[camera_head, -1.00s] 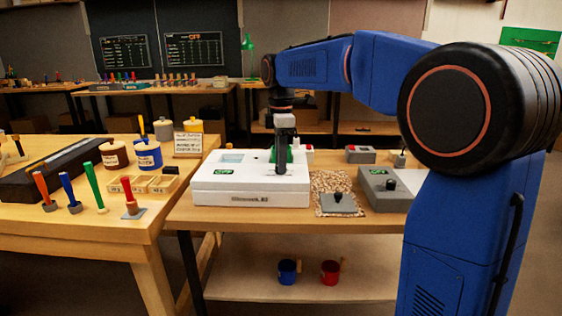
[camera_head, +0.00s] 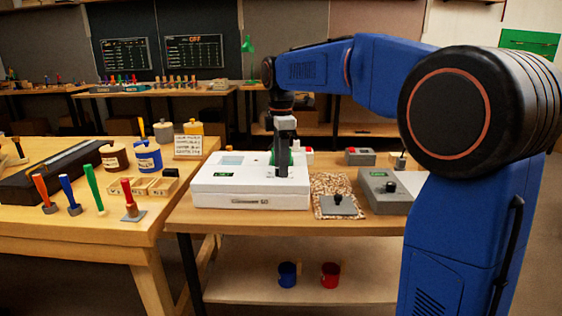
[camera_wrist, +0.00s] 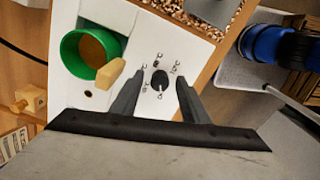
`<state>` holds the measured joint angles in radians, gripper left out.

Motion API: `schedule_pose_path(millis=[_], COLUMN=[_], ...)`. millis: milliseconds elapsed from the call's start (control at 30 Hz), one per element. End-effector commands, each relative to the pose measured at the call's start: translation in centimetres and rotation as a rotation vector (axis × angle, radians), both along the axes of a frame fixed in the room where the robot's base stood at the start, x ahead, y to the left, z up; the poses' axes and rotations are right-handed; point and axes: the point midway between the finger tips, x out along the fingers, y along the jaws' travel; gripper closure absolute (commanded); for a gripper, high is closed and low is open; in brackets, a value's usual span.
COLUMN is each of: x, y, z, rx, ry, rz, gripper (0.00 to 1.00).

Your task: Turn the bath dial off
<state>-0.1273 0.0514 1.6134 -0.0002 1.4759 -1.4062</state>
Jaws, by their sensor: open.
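The bath is a white box (camera_head: 212,196) on the middle table, with a small green-lit display on its front left. In the wrist view the bath's white top (camera_wrist: 187,42) carries a small black dial (camera_wrist: 159,78) with a pale pointer line and several marks around it. My gripper (camera_head: 283,178) is over the right part of the bath, hiding the dial in the head view. In the wrist view my gripper's open fingers (camera_wrist: 160,88) stand on either side of the dial; I cannot tell whether they touch it.
A green pot (camera_wrist: 72,62) with a wooden handle sits in the bath close to my left finger. A grey box with a black knob (camera_head: 385,198) and a grey plate with a knob (camera_head: 338,207) stand to the right. Blue (camera_head: 287,275) and red mugs (camera_head: 330,275) are on the shelf below.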

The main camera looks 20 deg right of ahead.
Motion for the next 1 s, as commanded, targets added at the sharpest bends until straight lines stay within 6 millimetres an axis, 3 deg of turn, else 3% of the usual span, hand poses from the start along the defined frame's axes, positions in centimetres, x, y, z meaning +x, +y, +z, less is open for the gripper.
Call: schedule_pose_path(millis=[267, 800, 1000], x=[0.1, 0.1, 0.1], y=[0.0, 0.0, 0.0], z=[2.2, 12.8, 15.8], rx=[0.000, 0.000, 0.000], ry=[-0.002, -0.003, -0.002], rz=[0.000, 0.000, 0.000], gripper=[0.59, 0.59, 0.59])
